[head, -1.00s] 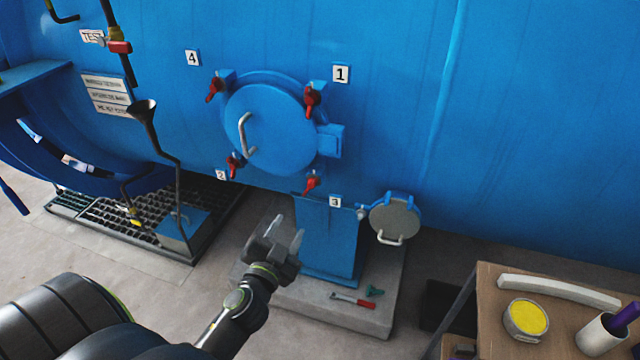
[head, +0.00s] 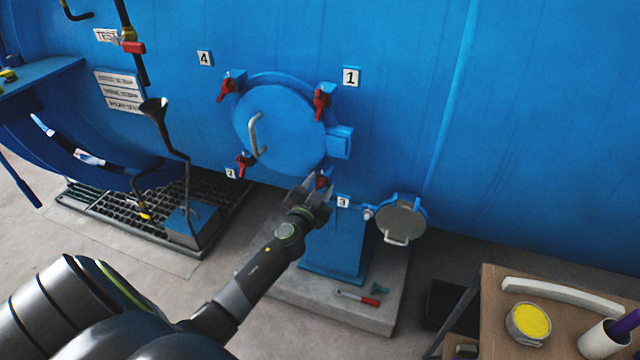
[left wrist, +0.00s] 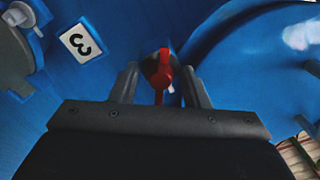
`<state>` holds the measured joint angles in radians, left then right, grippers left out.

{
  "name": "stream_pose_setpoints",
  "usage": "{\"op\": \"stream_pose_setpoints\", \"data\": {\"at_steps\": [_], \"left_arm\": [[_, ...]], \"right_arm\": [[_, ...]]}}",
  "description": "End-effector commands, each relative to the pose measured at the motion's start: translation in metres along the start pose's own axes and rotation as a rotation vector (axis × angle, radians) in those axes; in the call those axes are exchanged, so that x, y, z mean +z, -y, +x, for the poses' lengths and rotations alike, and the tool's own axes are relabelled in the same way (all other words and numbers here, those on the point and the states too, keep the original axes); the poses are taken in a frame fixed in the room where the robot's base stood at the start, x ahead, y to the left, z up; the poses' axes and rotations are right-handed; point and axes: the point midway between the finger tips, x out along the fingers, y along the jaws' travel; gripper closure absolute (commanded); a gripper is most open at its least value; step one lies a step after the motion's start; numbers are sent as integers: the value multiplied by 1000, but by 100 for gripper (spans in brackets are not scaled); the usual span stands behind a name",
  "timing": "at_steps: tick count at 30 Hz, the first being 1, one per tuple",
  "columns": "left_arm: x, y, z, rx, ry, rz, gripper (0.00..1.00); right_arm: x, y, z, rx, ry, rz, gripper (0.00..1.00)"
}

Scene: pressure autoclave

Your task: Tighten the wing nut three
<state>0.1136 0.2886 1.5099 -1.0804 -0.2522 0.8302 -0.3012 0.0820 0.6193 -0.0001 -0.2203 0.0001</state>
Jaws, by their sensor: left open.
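The red wing nut three (head: 322,182) sits at the lower right of the round blue door (head: 275,128), beside the plate marked 3 (head: 343,201). My left gripper (head: 314,184) is at this nut and partly covers it in the head view. In the left wrist view the red nut (left wrist: 161,76) stands between the two open fingers of the left gripper (left wrist: 160,82), with a gap at each side. The plate marked 3 (left wrist: 81,43) is at upper left there. My right gripper is not in view.
Other red wing nuts sit by plates 1 (head: 351,77), 2 (head: 230,173) and 4 (head: 205,58). A small round grey hatch (head: 401,222) is right of plate 3. A table (head: 490,300) with a yellow-topped tin (head: 528,323) stands at lower right.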

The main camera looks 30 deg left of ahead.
Motion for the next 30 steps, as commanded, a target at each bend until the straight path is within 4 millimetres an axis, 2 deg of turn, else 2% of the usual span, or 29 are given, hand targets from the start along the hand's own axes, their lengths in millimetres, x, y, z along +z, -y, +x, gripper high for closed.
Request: {"op": "stream_pose_setpoints", "data": {"at_steps": [4,12,22,30], "left_arm": [[0,0,7,0,0,2,58],[0,0,8,0,0,1,58],[0,0,8,0,0,1,100],[0,0,8,1,0,21,100]], "right_arm": [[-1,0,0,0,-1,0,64],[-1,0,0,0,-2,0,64],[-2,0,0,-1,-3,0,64],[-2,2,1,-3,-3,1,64]]}}
